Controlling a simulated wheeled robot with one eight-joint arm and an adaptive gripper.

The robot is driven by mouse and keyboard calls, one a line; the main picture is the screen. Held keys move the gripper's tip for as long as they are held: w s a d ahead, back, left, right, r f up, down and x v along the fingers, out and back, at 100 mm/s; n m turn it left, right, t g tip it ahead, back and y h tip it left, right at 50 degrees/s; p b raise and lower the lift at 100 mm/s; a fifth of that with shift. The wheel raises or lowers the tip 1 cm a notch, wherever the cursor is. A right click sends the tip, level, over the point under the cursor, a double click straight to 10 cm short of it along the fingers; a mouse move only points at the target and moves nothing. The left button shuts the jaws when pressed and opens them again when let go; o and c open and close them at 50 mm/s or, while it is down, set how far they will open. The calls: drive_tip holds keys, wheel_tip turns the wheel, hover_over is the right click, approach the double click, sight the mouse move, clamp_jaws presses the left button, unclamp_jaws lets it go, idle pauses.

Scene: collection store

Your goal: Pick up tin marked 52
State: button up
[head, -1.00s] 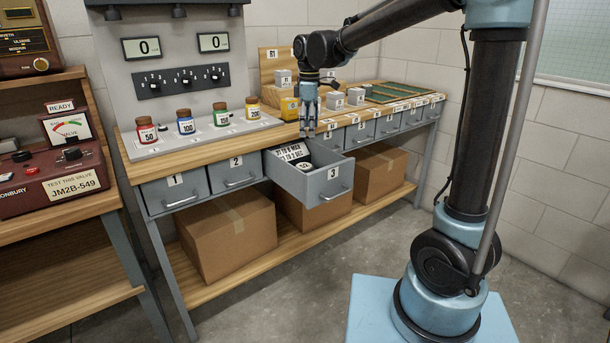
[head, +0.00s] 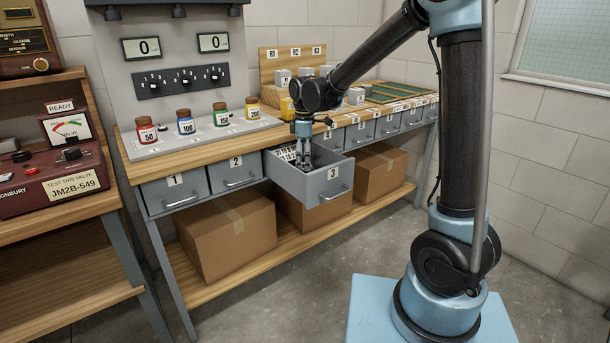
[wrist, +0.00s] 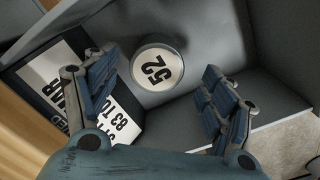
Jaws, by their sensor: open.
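The tin marked 52 (wrist: 157,68) stands in the open drawer 3 (head: 318,183), its round lid with a white label facing up in the wrist view. My gripper (head: 303,164) points down into the drawer. In the wrist view my gripper (wrist: 160,95) is open, with one finger on each side of the tin's near side and the tin between and just beyond the fingertips. I cannot tell whether the fingers touch it. In the head view the tin is hidden behind my gripper and the drawer wall.
Dark boxes or cards with printed white labels (wrist: 65,75) lie in the drawer left of the tin. The drawer walls surround them closely. Several small bottles (head: 185,122) stand on the bench behind. Cardboard boxes (head: 228,235) sit on the shelf below.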

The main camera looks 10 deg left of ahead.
drive_tip(key=shift+w+a+f, duration=0.1)
drive_tip(key=shift+f, duration=1.3)
drive_tip(key=shift+w+a+f, duration=0.1)
drive_tip(key=shift+f, duration=1.25)
drive_tip(key=c, duration=1.2)
